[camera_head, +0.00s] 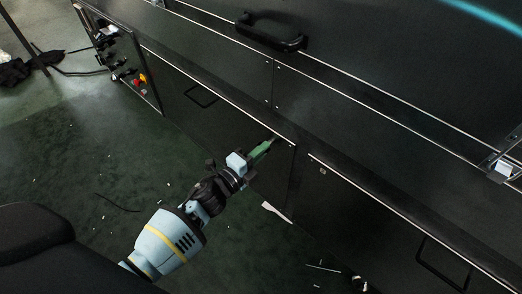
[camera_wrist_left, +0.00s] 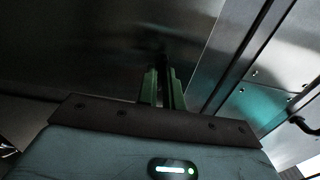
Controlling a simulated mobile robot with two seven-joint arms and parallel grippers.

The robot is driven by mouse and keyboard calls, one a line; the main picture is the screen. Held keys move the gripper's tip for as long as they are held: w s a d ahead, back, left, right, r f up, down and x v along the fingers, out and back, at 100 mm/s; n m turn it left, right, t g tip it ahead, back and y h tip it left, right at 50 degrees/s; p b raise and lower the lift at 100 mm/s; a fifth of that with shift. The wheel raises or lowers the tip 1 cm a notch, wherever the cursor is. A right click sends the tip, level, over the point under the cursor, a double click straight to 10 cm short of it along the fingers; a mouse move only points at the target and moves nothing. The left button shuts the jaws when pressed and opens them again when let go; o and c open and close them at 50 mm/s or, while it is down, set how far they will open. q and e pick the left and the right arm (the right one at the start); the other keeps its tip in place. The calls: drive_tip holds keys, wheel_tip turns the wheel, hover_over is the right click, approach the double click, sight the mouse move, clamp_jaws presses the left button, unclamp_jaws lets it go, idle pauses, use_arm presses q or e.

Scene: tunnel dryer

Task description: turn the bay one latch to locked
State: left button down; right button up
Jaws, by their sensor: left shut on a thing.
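My left gripper (camera_head: 265,149) reaches up from the floor side to the top right corner of a dark lower panel (camera_head: 222,112) with a wire handle. Its green fingers are shut on a small dark piece at that corner, which I take to be the bay one latch. In the left wrist view the two green fingers (camera_wrist_left: 163,88) point away from me, with the dark latch (camera_wrist_left: 163,62) between their tips. The latch is mostly hidden and very dark, so I cannot tell its angle. My right gripper is not in view.
A neighbouring dark panel (camera_head: 385,230) to the right has its own wire handle (camera_head: 441,262) and a small fitting (camera_head: 323,170). A thick black handle (camera_head: 270,32) sits above. A control box (camera_head: 118,55) stands at the far left. Scraps lie on the green floor (camera_head: 75,165).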

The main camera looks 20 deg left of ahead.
use_arm(q)
drive_tip(key=c, duration=1.5)
unclamp_jaws()
drive_tip(key=shift+c, duration=0.2)
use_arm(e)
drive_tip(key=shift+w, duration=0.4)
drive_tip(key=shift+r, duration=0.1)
use_arm(q)
drive_tip(key=p+v, duration=0.1)
drive_tip(key=v, duration=0.7)
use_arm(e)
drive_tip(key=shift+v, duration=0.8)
use_arm(q)
drive_tip(key=shift+w, duration=0.1)
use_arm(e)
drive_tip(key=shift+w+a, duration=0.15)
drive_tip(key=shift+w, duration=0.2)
